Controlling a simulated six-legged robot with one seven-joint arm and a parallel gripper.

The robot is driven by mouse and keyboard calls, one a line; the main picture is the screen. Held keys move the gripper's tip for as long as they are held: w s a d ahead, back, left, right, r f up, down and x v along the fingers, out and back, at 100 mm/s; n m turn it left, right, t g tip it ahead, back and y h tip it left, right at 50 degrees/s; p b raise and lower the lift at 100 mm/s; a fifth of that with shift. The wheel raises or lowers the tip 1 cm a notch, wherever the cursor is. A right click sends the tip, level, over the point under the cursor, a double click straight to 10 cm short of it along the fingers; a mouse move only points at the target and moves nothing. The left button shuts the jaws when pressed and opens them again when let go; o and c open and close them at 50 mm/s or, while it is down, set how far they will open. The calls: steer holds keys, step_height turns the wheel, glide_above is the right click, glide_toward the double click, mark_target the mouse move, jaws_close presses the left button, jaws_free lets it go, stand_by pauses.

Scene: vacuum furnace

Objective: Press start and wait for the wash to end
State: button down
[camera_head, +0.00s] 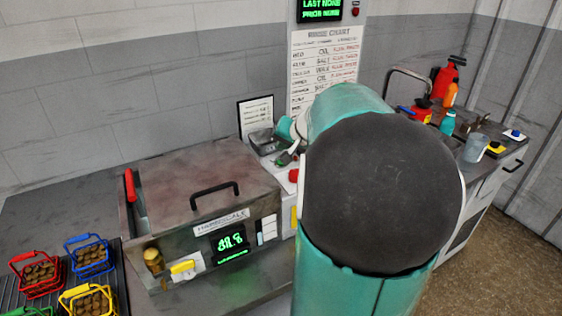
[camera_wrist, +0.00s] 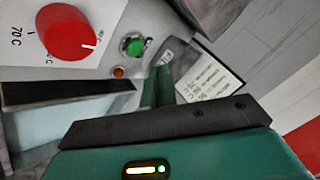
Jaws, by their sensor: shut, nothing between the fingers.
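A round green button (camera_wrist: 133,45) sits on a pale panel in the wrist view, with a small orange-red light (camera_wrist: 119,72) beside it. A large red knob (camera_wrist: 67,31) marked 70 C is to its left. My gripper (camera_wrist: 159,72) is shut and empty; its green fingertips appear just below and right of the green button. I cannot tell whether they touch the panel. In the head view, the metal washer (camera_head: 200,190) has a closed-looking lid with a black handle and a lit green display (camera_head: 230,242). My arm hides most of the panel there.
Red, blue and yellow baskets (camera_head: 88,258) of brown pieces stand on a rack at left. A rinse chart (camera_head: 325,70) hangs on the wall below a green-lit screen (camera_head: 320,10). Bottles, a cup (camera_head: 476,147) and a sink tap crowd the right counter. Wall signs stand behind the panel.

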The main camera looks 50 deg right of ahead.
steer(key=shift+f, duration=1.05)
steer(key=shift+f, duration=0.1)
stand_by(1.2)
steer(key=shift+f, duration=0.3)
steer(key=shift+f, duration=0.4)
stand_by(0.5)
steer(key=shift+r, duration=0.85)
steer(key=shift+r, duration=2.5)
